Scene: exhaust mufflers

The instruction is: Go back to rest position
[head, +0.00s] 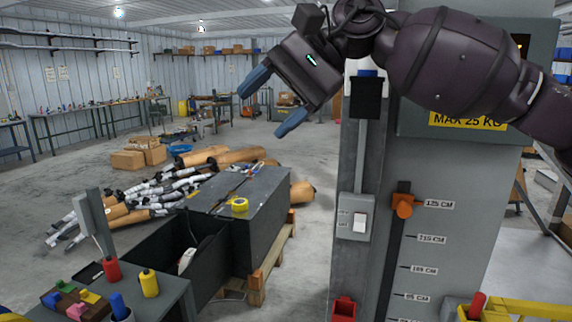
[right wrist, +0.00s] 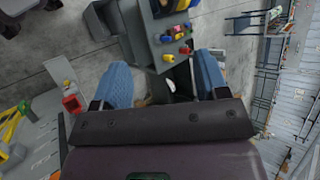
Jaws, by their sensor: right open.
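My right gripper (head: 272,102) is raised high in the upper middle of the head view, in front of a grey machine column. Its two blue fingers are spread apart with nothing between them. It also shows in the right wrist view (right wrist: 168,85), where both blue fingers are wide apart and empty. My left gripper is not in either view.
The grey column (head: 450,190) with a height scale and an orange slider (head: 402,205) stands close on the right. A dark crate (head: 262,215) sits on a pallet in the middle. Mufflers (head: 150,200) lie on the floor behind. A grey table (head: 165,295) is at lower left.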

